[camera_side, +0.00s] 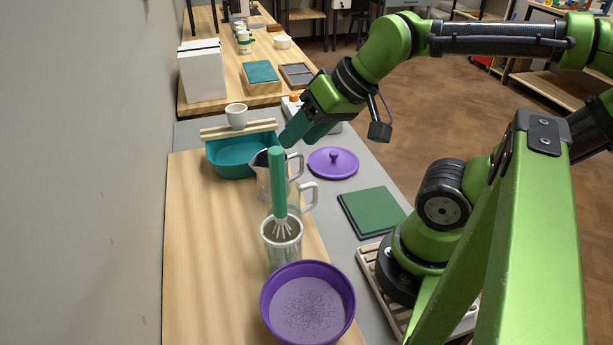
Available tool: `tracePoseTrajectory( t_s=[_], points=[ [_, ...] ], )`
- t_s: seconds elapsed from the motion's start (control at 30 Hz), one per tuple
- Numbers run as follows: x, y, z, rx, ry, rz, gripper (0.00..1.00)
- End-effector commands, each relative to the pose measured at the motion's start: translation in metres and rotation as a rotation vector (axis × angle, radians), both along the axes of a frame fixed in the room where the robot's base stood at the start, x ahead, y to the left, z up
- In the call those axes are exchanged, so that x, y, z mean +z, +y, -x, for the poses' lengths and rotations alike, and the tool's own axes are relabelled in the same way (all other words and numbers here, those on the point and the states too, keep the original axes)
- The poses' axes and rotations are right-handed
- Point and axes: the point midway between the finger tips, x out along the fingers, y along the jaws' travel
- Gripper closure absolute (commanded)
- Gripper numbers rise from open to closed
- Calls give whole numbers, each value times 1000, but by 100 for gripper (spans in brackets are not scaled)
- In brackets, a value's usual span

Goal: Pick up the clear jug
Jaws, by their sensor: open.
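A clear jug (262,183) with a dark-edged spout stands on the wooden board, just in front of the teal basin. Its handle is on the right, and the green-handled whisk (278,185) partly hides it. A second clear handle (309,197) shows just in front; I cannot tell fully which vessel it belongs to. The whisk stands in a clear vessel with a white rim (270,254) nearer the camera. My gripper (300,136) is open, with teal fingers pointing down and left. It appears above and slightly right of the jug; I see nothing between the fingers.
The teal basin (226,170) stands behind the jug, with a slatted rack and white cup (236,116) beyond. A purple bowl (348,313) is in front. A purple lid (333,162) and green pad (372,213) lie right. The board's left side (205,270) is clear.

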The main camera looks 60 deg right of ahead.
Motion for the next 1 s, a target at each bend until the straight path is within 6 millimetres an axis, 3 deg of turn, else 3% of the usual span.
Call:
tracePoseTrajectory(
  t_s=[0.1, 0.43, 0.57, 0.7, 1.0],
  points=[
    [0, 0, 0, 0, 0, 0, 64],
    [-5, -9, -2, -37, 21, 0, 64],
    [-30, -38, -12, -152, 136, -15, 64],
    [-68, -83, -16, -322, 350, -83, 64],
    [-143, -150, 24, -573, 859, -414, 64]
  ],
)
